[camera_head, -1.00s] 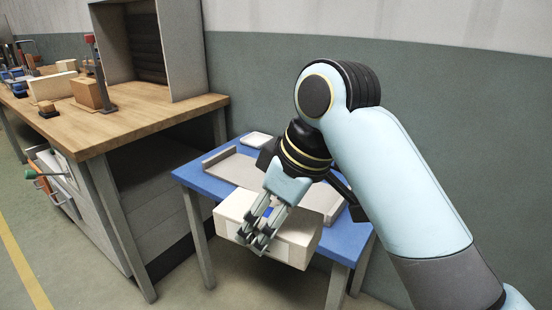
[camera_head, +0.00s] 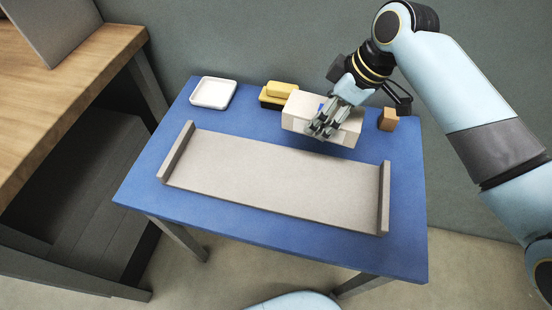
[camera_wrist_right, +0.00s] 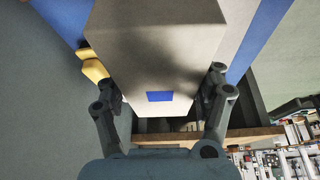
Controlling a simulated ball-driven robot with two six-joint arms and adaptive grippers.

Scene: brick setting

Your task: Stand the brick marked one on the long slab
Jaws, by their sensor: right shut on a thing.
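A large cream brick (camera_head: 299,111) is held in my right gripper (camera_head: 325,124), level and lying lengthwise. It appears above the blue table, near the far right edge of the long slab. The long slab (camera_head: 270,180) is a flat grey plate with a raised lip at each short end, and its top is bare. In the right wrist view the brick (camera_wrist_right: 155,45) fills the space between the two fingers of the gripper (camera_wrist_right: 162,85). A small blue patch shows on the brick; I cannot read a number. My left gripper is out of view.
The blue table (camera_head: 150,180) also carries a white tray (camera_head: 213,93), a yellow block on a dark-and-yellow base (camera_head: 280,92), and a small brown block (camera_head: 388,120) along its far side. A wooden workbench (camera_head: 60,85) stands at the left. A wall is close behind.

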